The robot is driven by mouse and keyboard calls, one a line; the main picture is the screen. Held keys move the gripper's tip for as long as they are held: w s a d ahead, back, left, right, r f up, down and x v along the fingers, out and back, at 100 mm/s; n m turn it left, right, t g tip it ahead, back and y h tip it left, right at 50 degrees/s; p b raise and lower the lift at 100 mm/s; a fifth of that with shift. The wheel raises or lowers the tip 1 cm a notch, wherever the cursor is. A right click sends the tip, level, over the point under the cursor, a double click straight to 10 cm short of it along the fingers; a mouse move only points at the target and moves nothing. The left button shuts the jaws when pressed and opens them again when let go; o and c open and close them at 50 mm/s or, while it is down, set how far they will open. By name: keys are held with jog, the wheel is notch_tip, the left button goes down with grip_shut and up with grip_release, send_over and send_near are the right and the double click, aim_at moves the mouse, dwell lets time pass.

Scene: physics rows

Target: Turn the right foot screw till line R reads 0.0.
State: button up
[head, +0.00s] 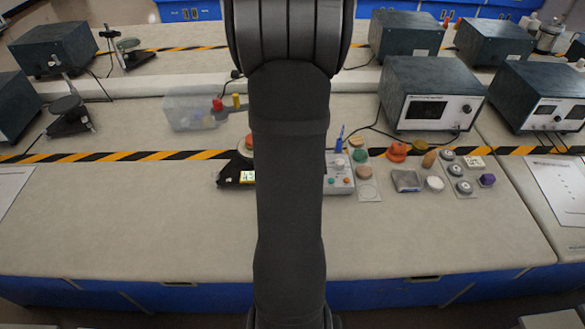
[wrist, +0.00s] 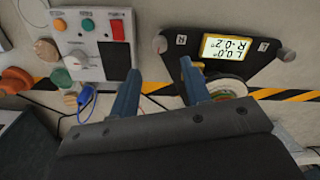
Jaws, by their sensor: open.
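A black levelling plate (wrist: 215,62) lies on the bench, with a lit display (wrist: 226,48) that shows L 0.0 and R -0.2. The grey foot screw (wrist: 160,43) on the panel side, the right one, is at the plate's left corner in the wrist view. The other foot screw (wrist: 288,56) is at the opposite corner. My gripper (wrist: 158,70) is open, its blue fingers apart and nothing between them. The right screw appears just beyond the fingertips, roughly in line with the gap. In the head view my arm hides the gripper and much of the plate (head: 235,172).
A control box (wrist: 90,45) with coloured buttons and a red switch stands beside the plate. A blue peg (wrist: 85,97) and orange knobs (wrist: 15,80) are close by. A striped tape (head: 120,156) runs behind. The bench front (head: 130,220) is clear.

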notch_tip(320, 180, down, 8)
jog(key=shift+r, duration=0.15)
jog(key=shift+c, duration=0.4)
grip_shut()
jog(key=shift+m, duration=0.3)
jog(key=m, duration=1.1)
dwell(0.4)
